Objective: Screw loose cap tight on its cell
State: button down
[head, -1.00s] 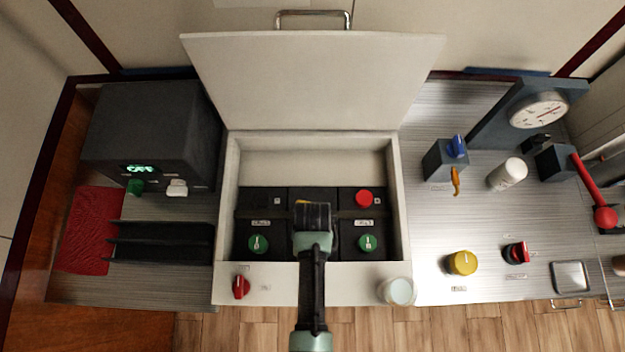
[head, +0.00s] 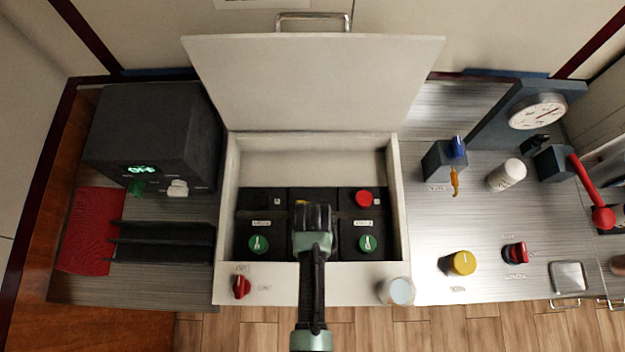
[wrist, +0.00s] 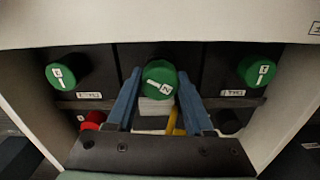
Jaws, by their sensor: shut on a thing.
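Three dark cells stand side by side in the open white box. My gripper (wrist: 160,77) is shut on the green cap (wrist: 160,76) of the middle cell, with one blue finger on each side. The cap bears a white mark that lies slanted. I cannot tell how tightly it sits on its cell. In the head view my gripper (head: 312,217) hides the middle cap. The outer cells carry green caps, the left (head: 258,244) and the right (head: 367,243), which also show in the wrist view.
The box's lid (head: 313,80) stands open behind. A red cap (head: 364,199) is on the right cell. A red knob (head: 241,287) and a pale round jar (head: 398,291) are at the box's front edge. A yellow knob (head: 462,263) stands to the right.

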jog(key=shift+f+b, duration=0.65)
jog(key=shift+f, duration=0.25)
jog(key=shift+c, duration=1)
grip_release()
notch_tip(320, 180, up, 13)
jog(key=shift+b, duration=0.45)
jog(key=shift+c, duration=0.2)
